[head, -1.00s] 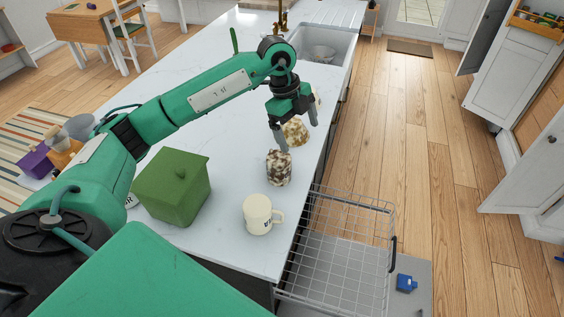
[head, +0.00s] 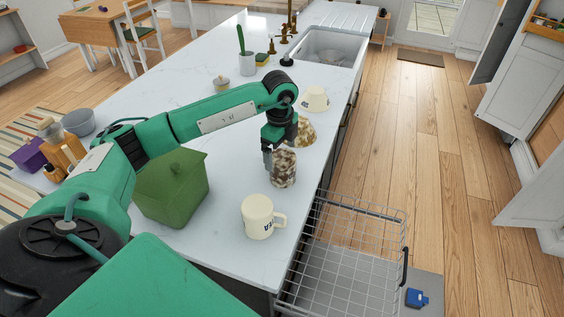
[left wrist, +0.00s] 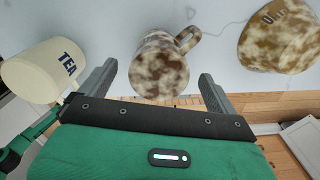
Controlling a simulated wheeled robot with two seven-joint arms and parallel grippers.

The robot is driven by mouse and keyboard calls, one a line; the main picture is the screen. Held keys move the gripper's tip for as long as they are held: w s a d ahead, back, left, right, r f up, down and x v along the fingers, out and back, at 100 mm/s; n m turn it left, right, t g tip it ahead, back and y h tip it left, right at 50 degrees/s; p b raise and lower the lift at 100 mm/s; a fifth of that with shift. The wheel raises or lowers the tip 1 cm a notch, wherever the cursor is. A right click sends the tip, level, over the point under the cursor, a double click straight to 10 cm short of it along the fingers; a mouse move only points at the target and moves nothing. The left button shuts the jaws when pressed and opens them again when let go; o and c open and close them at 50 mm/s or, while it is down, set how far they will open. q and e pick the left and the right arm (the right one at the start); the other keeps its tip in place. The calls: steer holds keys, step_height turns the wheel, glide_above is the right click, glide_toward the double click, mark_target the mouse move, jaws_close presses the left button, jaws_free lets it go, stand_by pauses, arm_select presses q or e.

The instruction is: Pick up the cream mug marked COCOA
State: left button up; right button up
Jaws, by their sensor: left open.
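A cream mug (head: 258,218) with dark lettering stands near the counter's front right; in the left wrist view it (left wrist: 38,72) reads TEA. A second cream mug (head: 315,98) stands farther back by the sink, its dark marking too small to read. A brown-and-white mottled mug (head: 284,170) stands between them, and it shows in the left wrist view (left wrist: 158,68). My left gripper (head: 274,158) is open and empty just beside and above the mottled mug, which appears between its fingers in the wrist view. My right gripper is not in view.
A mottled tan vessel (head: 305,132) with partly visible lettering stands behind the mottled mug. A green lidded box (head: 172,188) stands left, close to my left arm. A wire rack (head: 345,255) juts out below the counter's right edge. The counter's middle back is mostly clear.

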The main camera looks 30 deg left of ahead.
arm_select(q)
step_height(320, 180, down, 5)
steer(key=shift+d+f+p, duration=0.15)
steer(key=shift+p, duration=1.1)
steer(key=shift+f, duration=0.3)
steer(key=shift+c, duration=0.8)
steer(key=c, duration=1.1)
